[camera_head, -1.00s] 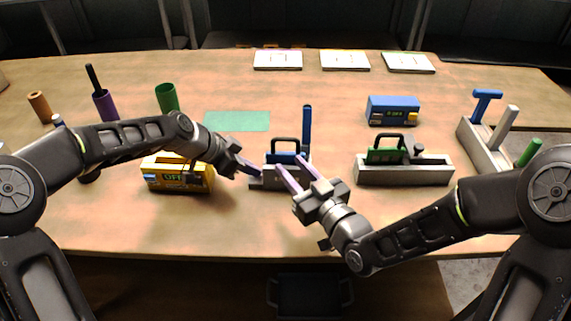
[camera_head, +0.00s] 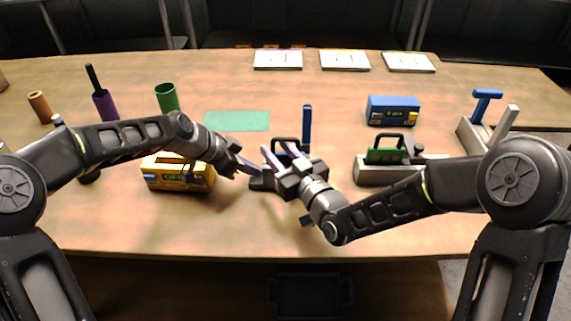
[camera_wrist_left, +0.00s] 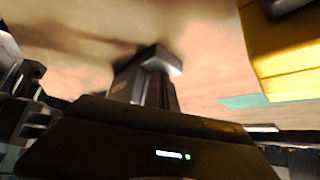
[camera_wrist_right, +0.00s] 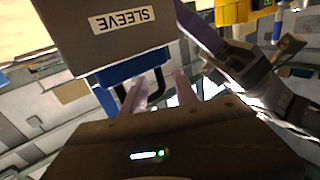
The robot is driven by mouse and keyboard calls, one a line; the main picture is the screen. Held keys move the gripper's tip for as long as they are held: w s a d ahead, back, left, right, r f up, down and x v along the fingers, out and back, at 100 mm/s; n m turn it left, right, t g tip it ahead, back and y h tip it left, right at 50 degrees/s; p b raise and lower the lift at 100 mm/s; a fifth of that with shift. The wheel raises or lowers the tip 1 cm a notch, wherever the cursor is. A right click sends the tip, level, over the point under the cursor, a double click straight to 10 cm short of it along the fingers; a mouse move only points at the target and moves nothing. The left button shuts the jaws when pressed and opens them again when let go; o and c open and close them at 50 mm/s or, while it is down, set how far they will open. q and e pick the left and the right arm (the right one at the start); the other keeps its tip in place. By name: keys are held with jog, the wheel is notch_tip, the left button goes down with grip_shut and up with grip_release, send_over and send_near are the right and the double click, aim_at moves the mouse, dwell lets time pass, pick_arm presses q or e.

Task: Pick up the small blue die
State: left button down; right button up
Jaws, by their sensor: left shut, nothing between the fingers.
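The small blue die (camera_wrist_right: 125,72) shows in the right wrist view, with a black looped handle, against a grey block marked SLEEVE (camera_wrist_right: 110,35). In the head view the die (camera_head: 292,152) sits at the table's middle, partly hidden by my right gripper. My right gripper (camera_head: 274,150) is open, its two purple fingers pointing up-left over the grey holder. In the right wrist view its fingers appear on either side of the handle, apart; contact cannot be told. My left gripper (camera_head: 256,171) is shut and empty, just left of the holder.
A yellow device (camera_head: 178,174) stands close under my left forearm. A blue upright post (camera_head: 306,125) rises behind the die. A green die in a grey holder (camera_head: 385,176) stands to the right. A green mat (camera_head: 237,121) lies flat behind, with clear table around it.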

jog(key=x, duration=0.5)
jog(key=shift+f, duration=0.1)
dwell(0.4)
grip_shut()
dwell(1.3)
